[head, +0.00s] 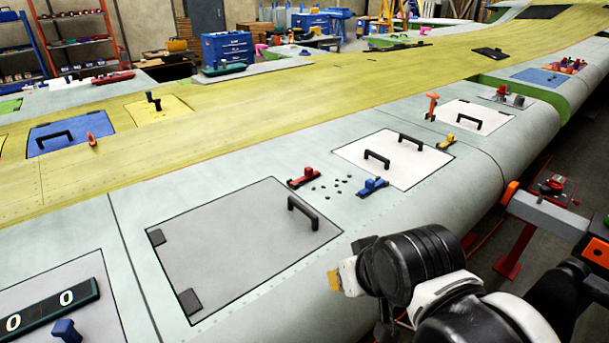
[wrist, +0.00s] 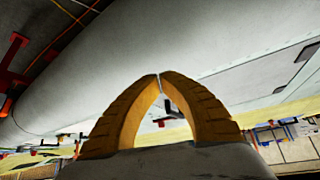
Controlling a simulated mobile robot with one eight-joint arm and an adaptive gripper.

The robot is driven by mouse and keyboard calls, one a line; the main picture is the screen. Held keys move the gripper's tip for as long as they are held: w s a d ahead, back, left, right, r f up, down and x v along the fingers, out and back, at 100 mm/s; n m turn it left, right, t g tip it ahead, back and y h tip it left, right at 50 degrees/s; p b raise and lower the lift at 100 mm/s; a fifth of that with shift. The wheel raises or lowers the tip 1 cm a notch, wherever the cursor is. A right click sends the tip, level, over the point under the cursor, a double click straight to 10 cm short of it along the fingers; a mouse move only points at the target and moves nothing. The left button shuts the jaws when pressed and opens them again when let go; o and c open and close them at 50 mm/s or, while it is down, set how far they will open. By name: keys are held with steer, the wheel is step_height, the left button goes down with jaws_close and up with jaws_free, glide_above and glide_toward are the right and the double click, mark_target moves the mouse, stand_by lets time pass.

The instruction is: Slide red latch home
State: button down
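A red latch (head: 303,178) sits on the pale wing skin in the head view, just beyond the far right corner of the grey hatch panel (head: 235,240). It has a raised knob on a flat base. My gripper (head: 334,281) is in front of the wing's near edge, below and right of the grey panel, apart from the latch. In the wrist view its two yellow fingers (wrist: 160,75) meet at the tips, with nothing held. The latch cannot be made out for certain in the wrist view.
A blue latch (head: 372,187) lies right of the red one, with several small dark dots between. A white panel (head: 394,159) with two black handles lies behind. A black handle (head: 302,212) rises from the grey panel. An orange-ended beam (head: 545,215) stands at right.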

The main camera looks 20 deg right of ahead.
steer(key=c, duration=1.9)
jaws_free()
steer(key=o, duration=0.6)
steer(key=shift+w+r, duration=0.15)
steer(key=shift+r, duration=0.15)
steer(key=shift+c, duration=0.2)
steer(key=shift+o, duration=0.2)
steer(key=w+r+p, duration=0.2)
steer(key=w+r, duration=0.4)
steer(key=shift+w+d+r+n+g+p, duration=0.15)
steer(key=shift+w+d+n+g+p, duration=0.15)
steer(key=shift+n+g+p, duration=0.1)
steer(key=w+d+r+n+p, duration=0.1)
steer(key=w+r+p, duration=0.1)
steer(key=w, duration=0.4)
steer(key=w+d+r+p, duration=0.1)
steer(key=w+r, duration=0.2)
steer(key=w, duration=0.3)
steer(key=n+g+y+p, duration=0.2)
steer(key=n+p, duration=0.1)
steer(key=p, duration=0.1)
glide_toward(309, 168)
steer(key=b+x, duration=0.2)
steer(key=x, duration=0.8)
steer(key=shift+w+f, duration=0.15)
steer(key=shift+f, duration=0.05)
